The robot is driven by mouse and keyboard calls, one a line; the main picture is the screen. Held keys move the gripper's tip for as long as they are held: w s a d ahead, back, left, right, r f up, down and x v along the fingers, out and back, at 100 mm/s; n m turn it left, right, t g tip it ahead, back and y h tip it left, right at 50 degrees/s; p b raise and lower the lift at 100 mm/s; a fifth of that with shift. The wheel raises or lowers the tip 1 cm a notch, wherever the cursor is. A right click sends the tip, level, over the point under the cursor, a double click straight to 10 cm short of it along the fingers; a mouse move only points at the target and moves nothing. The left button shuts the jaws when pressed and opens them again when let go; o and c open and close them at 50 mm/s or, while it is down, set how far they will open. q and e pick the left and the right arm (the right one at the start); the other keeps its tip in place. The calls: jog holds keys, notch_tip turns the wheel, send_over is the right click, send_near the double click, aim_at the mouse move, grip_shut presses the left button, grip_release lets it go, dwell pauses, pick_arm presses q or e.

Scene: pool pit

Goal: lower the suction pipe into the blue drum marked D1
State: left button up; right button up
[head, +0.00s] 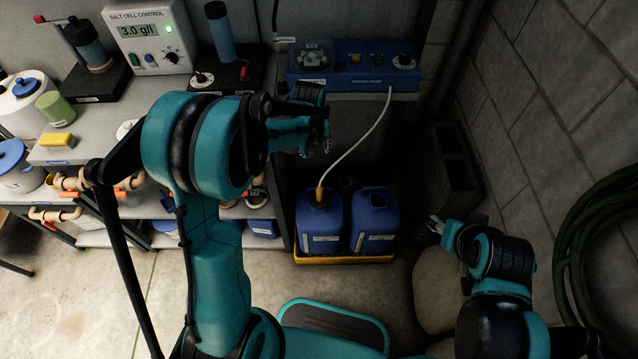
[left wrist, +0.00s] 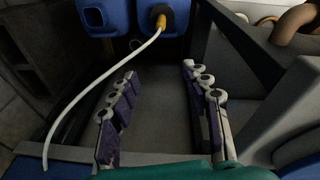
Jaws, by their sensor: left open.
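Two blue drums stand side by side: the left drum (head: 318,226) and the right drum (head: 374,224). Their white labels are too small to read. A white hose (head: 359,139) runs down from the blue pump unit to the suction pipe's yellow end (head: 320,194), which sits at the left drum's mouth. How deep the pipe goes is hidden. My left gripper (head: 324,136) is above and short of the drums. In the left wrist view its jaws (left wrist: 160,75) are open and empty, with the hose and yellow end (left wrist: 161,20) beyond them. My right gripper (head: 434,226) is right of the drums.
The drums stand in a yellow tray (head: 344,259) on the floor. The blue pump unit (head: 352,82) is on a shelf above. Shelves with bottles and pipework are at left. Concrete blocks (head: 452,178) and a coiled green hose (head: 575,240) are at right.

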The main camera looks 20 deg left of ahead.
pick_arm(q)
jog(key=w+f, duration=0.1)
jog(key=f, duration=0.5)
jog(key=w+f+n+g+b, duration=0.1)
jog(key=f, duration=0.5)
jog(key=w+f+n+g+b, duration=0.1)
jog(key=f, duration=0.5)
jog(key=shift+w+d+f, duration=0.1)
jog(key=shift+w+d, duration=0.05)
jog(key=shift+w, duration=0.25)
jog(key=shift+n, duration=0.4)
notch_tip(320, 180, down, 12)
jog(key=b, duration=0.3)
jog(key=shift+s+f, duration=0.15)
jog(key=shift+f, duration=0.1)
jog(key=shift+c, duration=0.4)
grip_shut()
jog(key=shift+r+p, duration=3.55)
jog(key=shift+r, duration=4.5)
notch_tip(320, 180, up, 16)
jog(key=f+p, duration=0.1)
jog(key=p, duration=0.7)
send_over(319, 192)
jog(key=w, duration=0.2)
jog(key=shift+s+r, duration=0.25)
